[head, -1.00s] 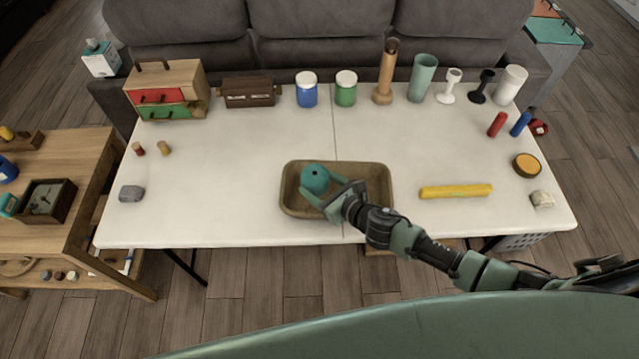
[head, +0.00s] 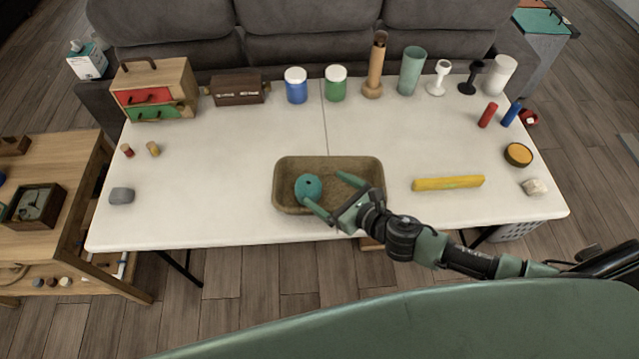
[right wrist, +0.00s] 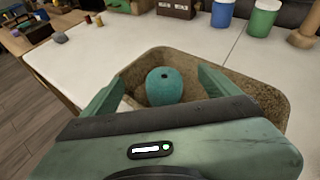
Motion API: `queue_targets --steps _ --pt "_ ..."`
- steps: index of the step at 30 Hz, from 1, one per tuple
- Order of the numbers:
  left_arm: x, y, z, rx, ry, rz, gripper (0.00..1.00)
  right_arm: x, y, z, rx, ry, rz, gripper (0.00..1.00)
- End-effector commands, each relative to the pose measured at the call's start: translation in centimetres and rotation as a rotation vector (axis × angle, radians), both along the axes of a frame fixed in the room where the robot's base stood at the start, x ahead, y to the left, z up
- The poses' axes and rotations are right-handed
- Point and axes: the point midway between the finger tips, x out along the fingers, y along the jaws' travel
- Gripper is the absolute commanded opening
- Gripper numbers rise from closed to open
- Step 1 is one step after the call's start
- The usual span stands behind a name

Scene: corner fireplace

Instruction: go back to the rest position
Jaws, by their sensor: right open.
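My right gripper (head: 322,194) is open over the front part of a brown tray (head: 376,190) on the white table. A teal ball-like object (head: 308,187) with a small dark hole on top rests in the left part of the tray. In the right wrist view the teal object (right wrist: 164,87) shows beyond and between the spread fingers (right wrist: 158,88), and nothing is held. My left gripper is not in view.
The white table (head: 220,150) has free room left of the tray. A yellow bar (head: 448,183) lies to its right. Jars, a wooden peg (head: 375,70), cups and a drawer box (head: 152,90) line the back edge. A grey stone (head: 121,196) lies at left.

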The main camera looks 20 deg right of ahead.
Motion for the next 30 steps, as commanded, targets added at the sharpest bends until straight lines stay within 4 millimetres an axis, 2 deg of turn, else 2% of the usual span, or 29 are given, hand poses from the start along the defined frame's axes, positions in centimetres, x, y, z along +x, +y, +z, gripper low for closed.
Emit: queue_targets --steps 9,13,17,20,24,27,30 --pt "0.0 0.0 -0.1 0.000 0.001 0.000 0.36 -0.6 -0.2 0.5 0.018 0.006 -0.013 0.90" --pt "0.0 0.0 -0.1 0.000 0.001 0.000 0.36 -0.6 -0.1 1.5 0.183 0.071 -0.154 0.90" --pt "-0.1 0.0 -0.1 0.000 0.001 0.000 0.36 -1.1 -0.9 3.0 0.559 0.224 -0.478 0.90" --pt "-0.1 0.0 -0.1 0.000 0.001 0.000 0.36 -2.6 -2.4 3.5 0.910 0.364 -0.790 0.90" --pt "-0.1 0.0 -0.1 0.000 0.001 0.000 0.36 -6.5 -4.3 3.3 1.371 0.532 -1.239 0.90" --pt "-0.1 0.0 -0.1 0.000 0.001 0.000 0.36 -9.7 -5.2 3.0 1.630 0.608 -1.527 0.90" --pt "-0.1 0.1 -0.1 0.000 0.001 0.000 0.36 -12.5 -5.6 2.8 1.814 0.645 -1.757 0.90"
